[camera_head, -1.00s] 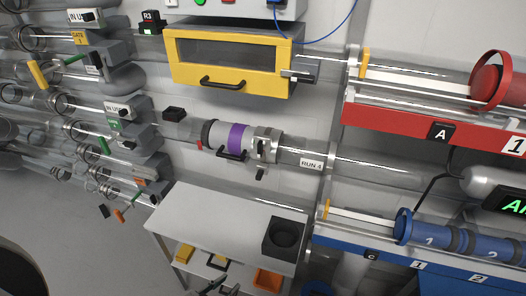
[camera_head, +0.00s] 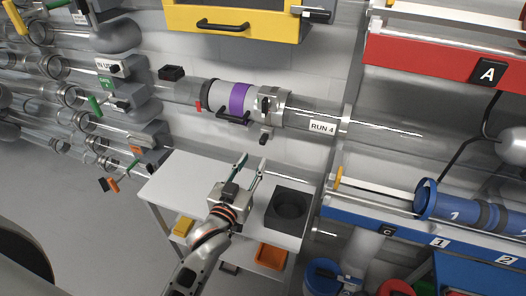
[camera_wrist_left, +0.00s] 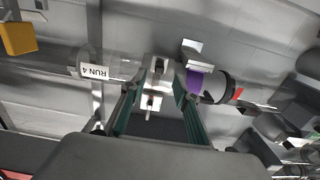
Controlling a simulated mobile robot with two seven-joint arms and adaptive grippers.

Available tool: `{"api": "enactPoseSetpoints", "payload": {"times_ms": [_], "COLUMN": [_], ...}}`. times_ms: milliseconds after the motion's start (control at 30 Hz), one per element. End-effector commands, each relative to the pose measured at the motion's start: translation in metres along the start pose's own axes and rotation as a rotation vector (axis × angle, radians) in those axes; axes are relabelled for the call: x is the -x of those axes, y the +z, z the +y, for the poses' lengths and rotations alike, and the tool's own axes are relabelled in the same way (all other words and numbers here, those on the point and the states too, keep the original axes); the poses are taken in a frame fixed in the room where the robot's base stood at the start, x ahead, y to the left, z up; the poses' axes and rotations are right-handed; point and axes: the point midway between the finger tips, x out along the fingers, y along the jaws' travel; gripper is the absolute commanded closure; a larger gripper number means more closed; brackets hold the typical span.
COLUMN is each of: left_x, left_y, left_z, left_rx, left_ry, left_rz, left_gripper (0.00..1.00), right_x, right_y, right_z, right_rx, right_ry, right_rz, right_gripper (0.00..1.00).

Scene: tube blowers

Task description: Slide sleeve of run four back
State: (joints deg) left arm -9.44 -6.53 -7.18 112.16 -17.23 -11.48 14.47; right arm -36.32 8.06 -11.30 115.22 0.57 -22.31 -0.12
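The run four tube crosses the wall behind the bench, with its RUN 4 label (camera_head: 323,127) to the right. Its sleeve (camera_head: 218,93) is pale with a purple band (camera_head: 241,98), a black ring at its left and a black handle (camera_head: 233,117) below. A metal collar (camera_head: 273,105) with dark latches sits just right of the band. My left gripper (camera_head: 251,163) is open and empty, below the collar and handle. In the left wrist view the open fingers (camera_wrist_left: 160,88) point toward the collar, with the purple band (camera_wrist_left: 194,84) at right. My right gripper is not in view.
A white bench (camera_head: 178,178) with a black socket block (camera_head: 290,208) stands below the tube. A yellow-framed box (camera_head: 236,16) is above. Red (camera_head: 424,60) and blue (camera_head: 372,221) racks are at right, and clear tubes with valves at left.

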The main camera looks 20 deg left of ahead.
Motion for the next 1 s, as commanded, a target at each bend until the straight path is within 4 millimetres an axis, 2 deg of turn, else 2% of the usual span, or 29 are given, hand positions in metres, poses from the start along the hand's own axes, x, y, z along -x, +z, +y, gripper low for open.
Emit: {"api": "enactPoseSetpoints", "payload": {"times_ms": [267,400,600,1000], "left_x": [-0.030,-0.052,-0.074,-0.081], "left_y": [-0.007,-0.006,-0.005,-0.006], "left_z": [0.000,0.000,0.000,0.000], "left_rx": [0.004,0.004,0.004,0.005], "left_ry": [-0.004,-0.003,-0.003,-0.003], "left_rz": [0.017,0.014,0.013,0.012], "left_gripper": [0.69,0.69,0.69,0.69], "right_x": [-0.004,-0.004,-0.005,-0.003], "right_y": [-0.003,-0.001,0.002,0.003], "right_z": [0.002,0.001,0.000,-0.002], "right_rx": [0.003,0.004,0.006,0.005], "right_ry": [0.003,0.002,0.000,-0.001], "right_rz": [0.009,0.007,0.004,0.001], "right_gripper": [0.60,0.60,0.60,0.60]}}
